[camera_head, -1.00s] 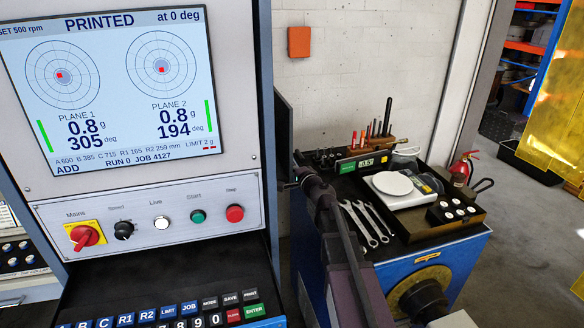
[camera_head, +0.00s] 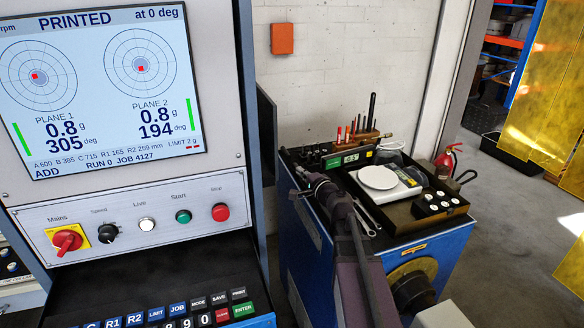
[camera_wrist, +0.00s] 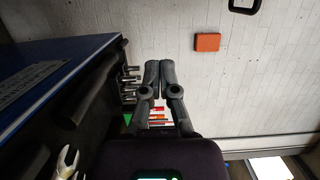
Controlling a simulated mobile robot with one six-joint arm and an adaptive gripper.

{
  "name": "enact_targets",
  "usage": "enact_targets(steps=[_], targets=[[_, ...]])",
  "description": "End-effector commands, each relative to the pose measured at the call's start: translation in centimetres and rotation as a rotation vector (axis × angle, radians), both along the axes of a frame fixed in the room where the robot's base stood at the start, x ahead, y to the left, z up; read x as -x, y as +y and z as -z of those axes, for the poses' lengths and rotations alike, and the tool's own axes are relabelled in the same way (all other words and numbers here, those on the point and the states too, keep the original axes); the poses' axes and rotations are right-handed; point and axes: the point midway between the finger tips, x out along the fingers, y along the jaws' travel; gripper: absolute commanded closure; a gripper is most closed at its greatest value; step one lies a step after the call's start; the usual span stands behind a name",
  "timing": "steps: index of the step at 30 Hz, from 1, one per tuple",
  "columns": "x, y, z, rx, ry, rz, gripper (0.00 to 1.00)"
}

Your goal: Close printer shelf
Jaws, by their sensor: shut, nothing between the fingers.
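No printer and no shelf that I can make out as the printer's own show in these views. The balancing machine's console (camera_head: 140,205) fills the left of the head view, with its screen (camera_head: 100,85) reading PRINTED at the top. A dark key panel (camera_head: 160,290) juts out below the switches. My gripper (camera_wrist: 158,75) is shut and empty in the wrist view, with its fingertips together.
The cart top holds a white scale (camera_head: 378,177), a black tray of weights (camera_head: 436,204), wrenches (camera_head: 368,215) and upright tools. An orange wall box (camera_head: 282,39) also shows in the wrist view (camera_wrist: 207,42). A red extinguisher (camera_head: 446,160) stands behind the cart.

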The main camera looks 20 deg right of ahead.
Motion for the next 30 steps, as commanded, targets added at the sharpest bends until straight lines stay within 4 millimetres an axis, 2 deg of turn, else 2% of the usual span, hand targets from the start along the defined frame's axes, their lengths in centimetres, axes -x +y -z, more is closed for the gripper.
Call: enact_targets(steps=[1,6,18,23,30], targets=[[0.8,-0.1,0.0,0.0,0.0,0.0,1.0],[1.9,-0.5,0.0,0.0,0.0,0.0,1.0],[2.1,-0.5,0.0,0.0,0.0,-0.002,1.0],[1.7,-0.6,0.0,0.0,0.0,-0.015,1.0],[-0.4,-1.5,0.0,0.0,0.0,-0.126,1.0]])
